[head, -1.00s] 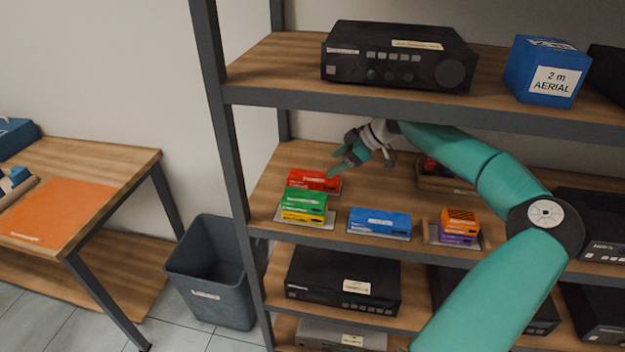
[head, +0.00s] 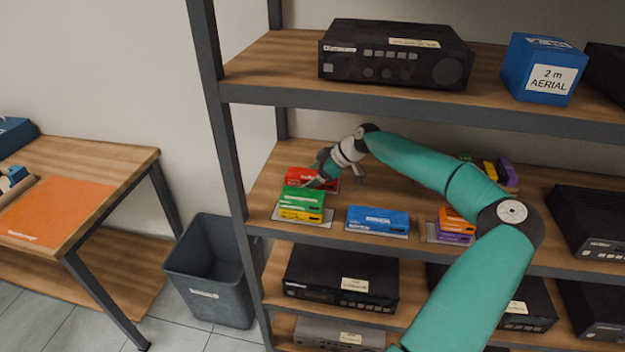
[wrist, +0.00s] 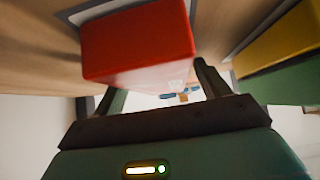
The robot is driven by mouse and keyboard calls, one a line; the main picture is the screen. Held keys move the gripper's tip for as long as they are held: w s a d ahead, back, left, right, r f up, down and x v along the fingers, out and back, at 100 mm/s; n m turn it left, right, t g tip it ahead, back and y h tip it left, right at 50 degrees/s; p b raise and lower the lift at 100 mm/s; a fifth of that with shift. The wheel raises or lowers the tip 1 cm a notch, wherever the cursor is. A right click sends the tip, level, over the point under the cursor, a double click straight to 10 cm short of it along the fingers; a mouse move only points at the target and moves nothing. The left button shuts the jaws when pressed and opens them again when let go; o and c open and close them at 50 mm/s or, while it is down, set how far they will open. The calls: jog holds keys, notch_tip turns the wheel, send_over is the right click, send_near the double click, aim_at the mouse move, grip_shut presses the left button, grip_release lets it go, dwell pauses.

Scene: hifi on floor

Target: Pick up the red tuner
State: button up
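The red tuner (head: 300,174) lies on the middle shelf, behind the green tuner (head: 304,198), which sits on the yellow one (head: 301,214). My gripper (head: 322,174) is at the red tuner and hides part of it in the head view. In the wrist view the red tuner (wrist: 138,45) fills the upper middle, and my gripper (wrist: 158,85) has its fingers spread, one toward each side of it. I cannot tell whether either finger touches it.
Green and yellow tuners (wrist: 280,60) are close by the right finger in the wrist view. A blue tuner (head: 377,220) and an orange one (head: 458,220) on a purple one (head: 455,238) stand to the right. The upper shelf (head: 262,97) hangs above my arm.

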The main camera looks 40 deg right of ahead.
jog(key=c, duration=1.1)
jog(key=shift+r, duration=0.15)
